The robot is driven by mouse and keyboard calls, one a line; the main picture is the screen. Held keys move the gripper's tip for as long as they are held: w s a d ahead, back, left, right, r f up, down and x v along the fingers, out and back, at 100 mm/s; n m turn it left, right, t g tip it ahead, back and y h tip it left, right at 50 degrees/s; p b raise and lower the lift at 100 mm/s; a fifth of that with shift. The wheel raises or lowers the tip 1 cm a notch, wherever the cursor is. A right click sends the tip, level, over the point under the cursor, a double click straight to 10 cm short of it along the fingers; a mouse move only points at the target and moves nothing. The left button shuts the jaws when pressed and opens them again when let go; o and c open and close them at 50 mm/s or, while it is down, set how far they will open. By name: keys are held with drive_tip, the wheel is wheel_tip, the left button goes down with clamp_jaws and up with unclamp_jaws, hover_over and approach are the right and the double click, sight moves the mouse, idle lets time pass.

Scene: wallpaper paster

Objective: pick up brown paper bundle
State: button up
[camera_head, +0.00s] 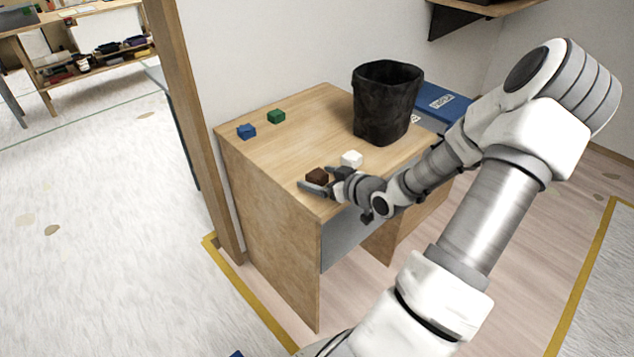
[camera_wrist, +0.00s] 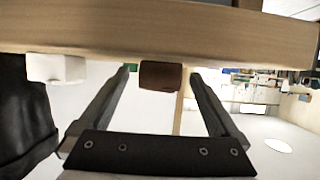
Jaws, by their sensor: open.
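The brown paper bundle (camera_head: 317,176) is a small dark brown block near the front corner of the wooden desk. My gripper (camera_head: 319,182) is at desk-top height at that corner, with its fingers on either side of the bundle in the picture. In the wrist view, which shows the desk upside down, the brown bundle (camera_wrist: 161,75) appears between the two open fingers (camera_wrist: 162,71), with a gap on each side. I cannot tell how deep between the fingers it sits.
A white block (camera_head: 351,159) lies close behind the gripper and also shows in the wrist view (camera_wrist: 57,68). A black bin (camera_head: 386,103) stands farther back on the desk (camera_head: 310,117). Blue (camera_head: 246,132) and green (camera_head: 276,116) blocks lie at the back left. The desk's middle is clear.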

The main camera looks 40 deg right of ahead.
drive_tip(key=shift+w, duration=0.1)
drive_tip(key=shift+c, duration=0.3)
drive_tip(key=c, duration=1.4)
drive_tip(key=shift+o, duration=0.2)
drive_tip(key=shift+r, duration=0.1)
